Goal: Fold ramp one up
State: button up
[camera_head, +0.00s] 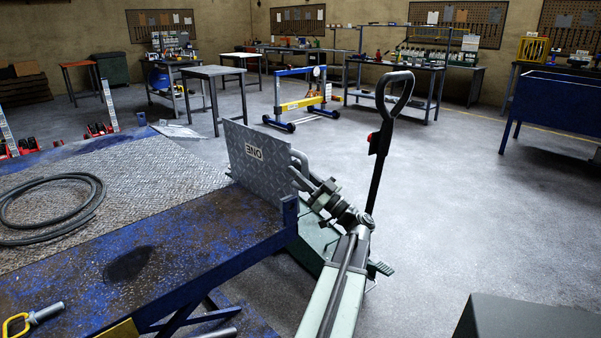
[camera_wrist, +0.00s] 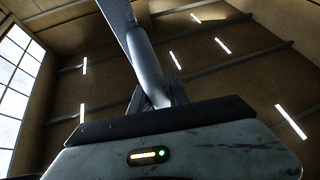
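Ramp one (camera_head: 250,165) is a grey tread-plate flap with a white label whose lettering appears upside down. It stands steeply raised at the right end of the blue lift platform (camera_head: 190,245). A grey bent bar (camera_head: 299,160) is at its right side. My gripper (camera_head: 312,187) is at this bar, right of the plate, at the end of my pale green arm. In the wrist view a grey bar (camera_wrist: 148,65) runs between the two dark fingers of my gripper (camera_wrist: 158,88), which appear closed against its sides. The ramp's lower edge is partly hidden by the platform corner.
A trolley jack with a tall black handle (camera_head: 381,140) stands just behind my arm. A coiled hose (camera_head: 85,205) lies on the platform. A blue bin (camera_head: 555,100) stands at the right. The floor (camera_head: 450,190) right of the jack is clear.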

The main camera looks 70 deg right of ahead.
jog(key=o, duration=0.3)
jog(key=shift+w+a, duration=0.15)
jog(key=shift+w, duration=0.1)
jog(key=b+v, duration=0.4)
jog(key=v, duration=0.4)
jog(key=shift+s, duration=0.1)
